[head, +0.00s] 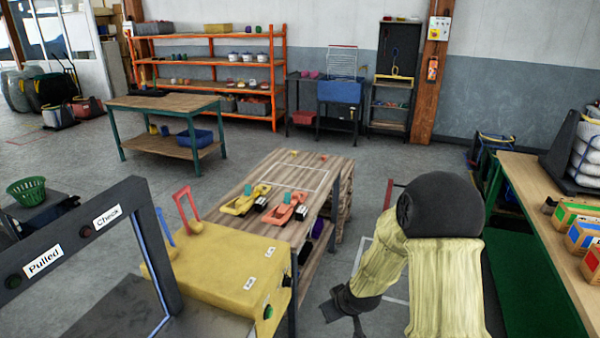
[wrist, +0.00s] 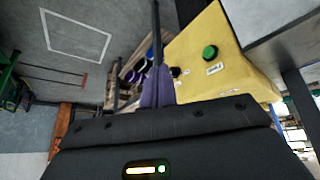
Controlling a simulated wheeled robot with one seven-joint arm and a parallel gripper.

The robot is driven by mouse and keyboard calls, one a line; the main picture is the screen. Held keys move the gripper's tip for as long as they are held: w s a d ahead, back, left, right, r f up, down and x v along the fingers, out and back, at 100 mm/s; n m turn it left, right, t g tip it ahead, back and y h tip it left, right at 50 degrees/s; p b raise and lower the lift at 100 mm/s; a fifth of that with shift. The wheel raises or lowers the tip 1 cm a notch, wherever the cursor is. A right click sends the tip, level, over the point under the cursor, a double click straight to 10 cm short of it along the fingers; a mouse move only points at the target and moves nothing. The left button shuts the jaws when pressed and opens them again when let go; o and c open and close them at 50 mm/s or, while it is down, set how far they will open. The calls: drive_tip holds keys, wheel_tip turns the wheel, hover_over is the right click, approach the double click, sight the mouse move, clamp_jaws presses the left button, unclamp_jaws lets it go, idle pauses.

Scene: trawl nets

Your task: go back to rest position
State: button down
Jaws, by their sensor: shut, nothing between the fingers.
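My gripper (head: 347,308) hangs low at the bottom of the head view, right of the wood-topped table, with the arm folded above it in a pale yellow cover. It is shut and empty. In the wrist view the dark gripper body fills the lower part, and nothing is held ahead of it. The yellow box (head: 225,278) with a red and a blue handle stands to the left of my gripper, apart from it. The box also shows in the wrist view (wrist: 205,60), with its green button facing the camera.
The wood-topped table (head: 243,180) carries yellow and orange tools. A dark frame (head: 75,235) labelled Pulled and Check stands at the left. A long workbench (head: 545,195) runs along the right. An orange shelf (head: 212,85) stands at the back. Grey floor (head: 365,165) lies open behind.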

drive_tip(key=s+d+r+m+g+h+p, duration=0.1)
drive_tip(key=s+d+r+m, duration=0.1)
drive_tip(key=s+r, duration=0.5)
drive_tip(key=s+d+r+m+g+h+p, duration=0.1)
drive_tip(key=s+d+r+m, duration=0.2)
drive_tip(key=s+r, duration=0.4)
drive_tip(key=s+d, duration=0.1)
drive_tip(key=s, duration=0.3)
drive_tip(key=shift+s+m+g, duration=0.15)
drive_tip(key=shift+m+g, duration=0.15)
drive_tip(key=shift+g, duration=0.1)
drive_tip(key=shift+r, duration=0.1)
